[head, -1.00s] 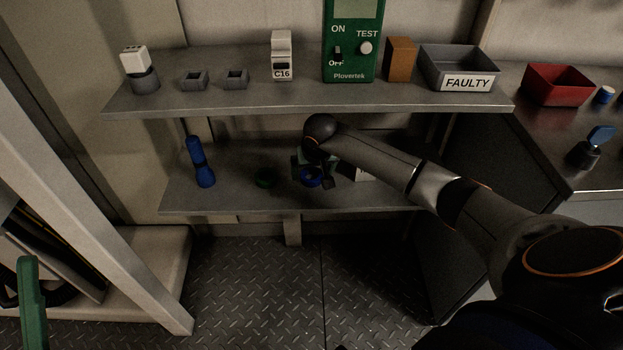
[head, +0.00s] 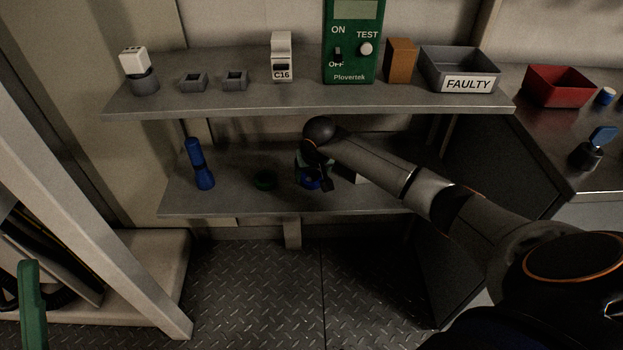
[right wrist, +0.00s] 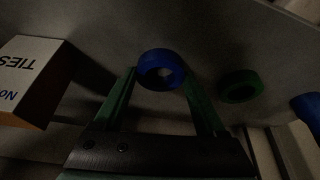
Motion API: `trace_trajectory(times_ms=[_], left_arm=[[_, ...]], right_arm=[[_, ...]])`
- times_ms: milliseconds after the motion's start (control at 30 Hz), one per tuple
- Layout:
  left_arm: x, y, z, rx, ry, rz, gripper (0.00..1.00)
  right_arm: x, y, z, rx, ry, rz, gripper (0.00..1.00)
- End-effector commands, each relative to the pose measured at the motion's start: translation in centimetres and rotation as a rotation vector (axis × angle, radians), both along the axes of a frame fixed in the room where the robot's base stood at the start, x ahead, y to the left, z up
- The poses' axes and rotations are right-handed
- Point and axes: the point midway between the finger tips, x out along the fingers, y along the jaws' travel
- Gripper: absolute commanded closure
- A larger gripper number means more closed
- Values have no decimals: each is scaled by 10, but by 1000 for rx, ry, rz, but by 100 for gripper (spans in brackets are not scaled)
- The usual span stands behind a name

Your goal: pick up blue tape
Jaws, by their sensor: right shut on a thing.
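The blue tape (head: 311,184) is a roll on the lower shelf, partly hidden behind my right wrist in the head view. In the right wrist view the blue tape (right wrist: 161,64) sits between the green fingertips of my right gripper (right wrist: 160,76). The right gripper is shut on the tape. In the head view the right gripper (head: 308,174) is mostly hidden by its own arm. I cannot tell whether the tape is clear of the shelf. A green finger of my left gripper (head: 30,300) shows at the lower left edge; its opening cannot be seen.
A green tape roll (right wrist: 240,86) lies beside the blue one. A white-and-brown ties box (right wrist: 35,75) is on the other side. The upper shelf (head: 300,103) overhangs the arm.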

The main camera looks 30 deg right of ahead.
Motion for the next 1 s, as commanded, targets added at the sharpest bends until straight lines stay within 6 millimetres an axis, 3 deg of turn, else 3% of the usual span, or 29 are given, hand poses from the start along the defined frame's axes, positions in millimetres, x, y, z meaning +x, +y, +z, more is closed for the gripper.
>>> trace_trajectory(times_ms=[133, 600, 1000], left_arm=[[0, 0, 0, 0, 0, 0, 50], [0, 0, 5, 2, 3, 4, 50], [-1, 1, 19, 13, -8, 22, 50]], right_arm=[[0, 0, 0, 0, 1, 0, 81], [0, -1, 9, -1, -1, 0, 81], [-52, 21, 8, -3, 2, 3, 81]])
